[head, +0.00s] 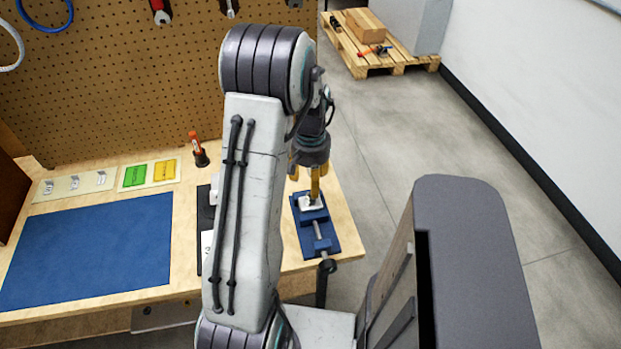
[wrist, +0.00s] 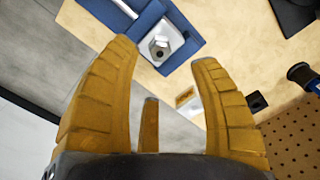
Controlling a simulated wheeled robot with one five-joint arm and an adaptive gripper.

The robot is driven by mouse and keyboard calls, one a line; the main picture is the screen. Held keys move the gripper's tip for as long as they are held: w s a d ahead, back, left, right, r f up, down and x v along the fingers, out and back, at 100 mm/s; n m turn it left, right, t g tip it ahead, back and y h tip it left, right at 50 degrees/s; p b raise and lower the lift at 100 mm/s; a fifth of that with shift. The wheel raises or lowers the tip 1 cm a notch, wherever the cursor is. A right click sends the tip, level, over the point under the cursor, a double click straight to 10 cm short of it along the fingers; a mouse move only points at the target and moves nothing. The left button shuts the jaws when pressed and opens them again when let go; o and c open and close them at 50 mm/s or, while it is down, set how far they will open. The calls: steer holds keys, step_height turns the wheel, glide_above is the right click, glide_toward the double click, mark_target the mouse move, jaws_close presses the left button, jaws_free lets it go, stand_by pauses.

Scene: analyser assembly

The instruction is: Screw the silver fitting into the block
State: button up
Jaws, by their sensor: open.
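A pale block (head: 309,204) is held in the blue vise (head: 322,238) near the bench's right end. In the wrist view the block (wrist: 178,36) sits between the blue vise jaws (wrist: 189,51). A silver hexagonal fitting (wrist: 159,49) with a dark hole shows on the block's face; how deep it sits I cannot tell. In the head view the fitting is hidden by my fingers. My gripper (head: 307,184) is just above the block, its yellow fingers pointing down. In the wrist view my gripper (wrist: 163,58) is open, its fingers spread either side of the fitting, with nothing between them.
A blue mat (head: 90,248) covers the bench's left part. Green and yellow cards (head: 150,173) lie behind it. A red-handled tool (head: 198,149) stands in a holder near the pegboard (head: 110,75). My arm hides the bench's middle. The vise handle (head: 326,268) overhangs the front edge.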

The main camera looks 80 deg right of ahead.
mark_target(311, 198)
steer(key=shift+f+n, duration=0.15)
steer(key=shift+n, duration=0.35)
steer(key=shift+f, duration=3.55)
jaws_close()
